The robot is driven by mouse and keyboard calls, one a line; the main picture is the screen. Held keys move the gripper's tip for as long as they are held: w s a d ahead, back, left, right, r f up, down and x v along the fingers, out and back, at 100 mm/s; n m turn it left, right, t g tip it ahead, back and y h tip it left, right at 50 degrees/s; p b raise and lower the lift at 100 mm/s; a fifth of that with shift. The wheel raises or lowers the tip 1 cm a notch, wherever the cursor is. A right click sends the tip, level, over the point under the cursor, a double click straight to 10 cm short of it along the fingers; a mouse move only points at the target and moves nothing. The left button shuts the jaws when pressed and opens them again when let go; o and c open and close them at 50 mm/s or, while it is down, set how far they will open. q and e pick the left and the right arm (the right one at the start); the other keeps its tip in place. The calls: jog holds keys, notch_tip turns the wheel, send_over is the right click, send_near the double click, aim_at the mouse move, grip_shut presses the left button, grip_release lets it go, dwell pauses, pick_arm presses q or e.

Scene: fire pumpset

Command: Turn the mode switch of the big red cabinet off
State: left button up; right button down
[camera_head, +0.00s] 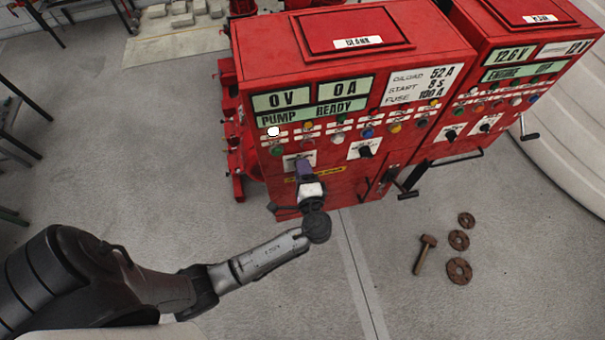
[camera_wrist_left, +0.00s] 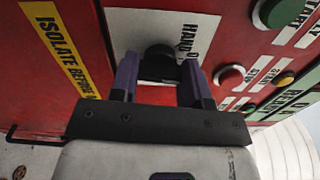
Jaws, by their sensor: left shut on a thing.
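The big red cabinet (camera_head: 335,75) stands at centre in the head view, with "PUMP READY" on its panel. Its mode switch is a black knob (camera_wrist_left: 161,58) on a white plate (camera_wrist_left: 190,33) with the word "HAND" partly visible. In the head view the plate (camera_head: 290,161) shows, but my gripper hides the knob. My left gripper (camera_head: 303,168) reaches the panel from below. In the left wrist view its purple fingers (camera_wrist_left: 158,75) are shut on the knob, one on each side. The knob's exact pointing is hidden. My right gripper is not in view.
Coloured buttons (camera_wrist_left: 229,75) sit close beside the switch. A second black switch (camera_head: 365,150) is to its right. Another red cabinet (camera_head: 520,65) stands on the right. A hammer (camera_head: 425,253) and rusty discs (camera_head: 459,270) lie on the floor. The floor in front is otherwise clear.

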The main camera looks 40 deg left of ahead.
pick_arm(q)
jog(key=shift+n+b, duration=0.5)
jog(key=shift+n, duration=0.1)
jog(key=o, duration=0.9)
jog(key=b+v, duration=0.2)
jog(key=v, duration=1.1)
jog(key=shift+s+d+b, duration=0.25)
jog(key=shift+d+b, duration=0.05)
